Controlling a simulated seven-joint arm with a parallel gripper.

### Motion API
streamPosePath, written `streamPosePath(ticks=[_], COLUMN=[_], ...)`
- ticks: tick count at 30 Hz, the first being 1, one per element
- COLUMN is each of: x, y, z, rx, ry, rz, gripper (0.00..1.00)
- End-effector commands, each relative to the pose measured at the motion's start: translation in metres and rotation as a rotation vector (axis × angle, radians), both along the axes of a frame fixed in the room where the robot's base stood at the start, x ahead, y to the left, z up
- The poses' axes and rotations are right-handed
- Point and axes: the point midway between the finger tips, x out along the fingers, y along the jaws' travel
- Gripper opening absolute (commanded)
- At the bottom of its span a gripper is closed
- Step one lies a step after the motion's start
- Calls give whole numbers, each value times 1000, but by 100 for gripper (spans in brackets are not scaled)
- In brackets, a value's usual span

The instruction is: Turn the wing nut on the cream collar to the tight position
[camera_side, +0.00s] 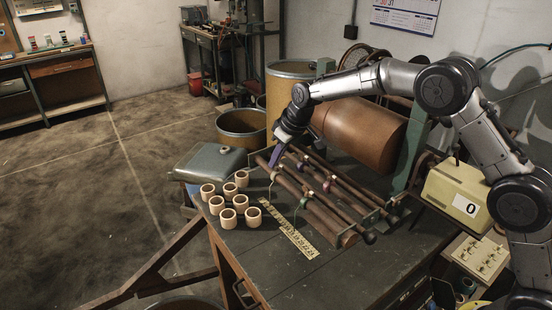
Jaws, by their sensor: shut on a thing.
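My gripper (277,160) points down at the far left end of the rack of dark bars (318,206). Its fingers are closed at the bars, and what lies between them is too small and hidden to make out. I cannot tell for sure which is the cream collar. No wing nut can be made out clearly at this size.
A yellow ruler (290,229) lies along the rack's front. Several cream rings (254,217) stand on the bench (320,280) to the left. A large brown roll (360,133) is behind the bars. A counter box (465,200) showing 0 stands at right.

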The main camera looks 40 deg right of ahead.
Motion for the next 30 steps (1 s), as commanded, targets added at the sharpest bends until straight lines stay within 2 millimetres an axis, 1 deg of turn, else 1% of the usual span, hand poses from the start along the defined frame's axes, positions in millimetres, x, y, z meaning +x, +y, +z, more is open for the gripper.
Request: streamPosePath(ticks=[1, 9, 15, 21, 30], x=[-6, -6, -6, -6, -6], y=[-3, -3, -3, -4, -3], z=[-8, -9, -9, -10, -11], rx=[-7, -9, -9, -9, -8], ry=[26, 27, 28, 29, 30], rz=[-32, -209, -294, -330, -336], gripper=[0, 0, 0, 0, 0])
